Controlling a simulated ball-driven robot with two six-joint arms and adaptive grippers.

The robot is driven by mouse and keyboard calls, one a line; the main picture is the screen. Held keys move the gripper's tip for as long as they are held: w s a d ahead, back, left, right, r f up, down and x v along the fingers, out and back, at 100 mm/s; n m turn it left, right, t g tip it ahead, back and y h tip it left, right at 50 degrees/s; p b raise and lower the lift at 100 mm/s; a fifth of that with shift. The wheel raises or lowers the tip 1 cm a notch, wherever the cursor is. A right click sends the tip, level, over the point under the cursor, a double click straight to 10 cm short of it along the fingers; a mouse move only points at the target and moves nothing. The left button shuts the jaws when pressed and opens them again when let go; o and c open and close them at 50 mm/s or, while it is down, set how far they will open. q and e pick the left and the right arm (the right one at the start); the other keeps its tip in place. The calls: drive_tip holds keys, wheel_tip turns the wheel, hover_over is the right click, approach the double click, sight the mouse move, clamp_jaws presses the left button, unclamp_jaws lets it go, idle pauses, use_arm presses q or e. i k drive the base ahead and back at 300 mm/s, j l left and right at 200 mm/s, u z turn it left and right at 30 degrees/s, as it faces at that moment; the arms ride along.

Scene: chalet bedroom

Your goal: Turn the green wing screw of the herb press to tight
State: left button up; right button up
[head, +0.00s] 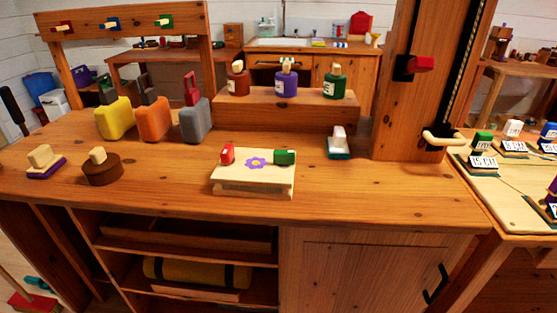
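The herb press (230,185) is a pale wooden block of stacked boards on the wooden workbench, near the middle of the head view. A purple flower with a yellow centre marks its top. The green wing screw (284,157) stands at its right back side, and a red wing screw (227,154) stands at its left back side. The green wing looks turned broadside to me; how tight it is cannot be told. Neither of my grippers is in view.
Behind the press, a raised wooden shelf (290,110) holds brown, purple and green bottles. Yellow, orange and grey blocks (155,119) stand at the back left. A round brown stamp (102,170) is left; a white-and-teal one (338,143) is right. The bench front is clear.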

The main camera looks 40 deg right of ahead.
sight(284, 158)
drive_tip(key=z, duration=0.9)
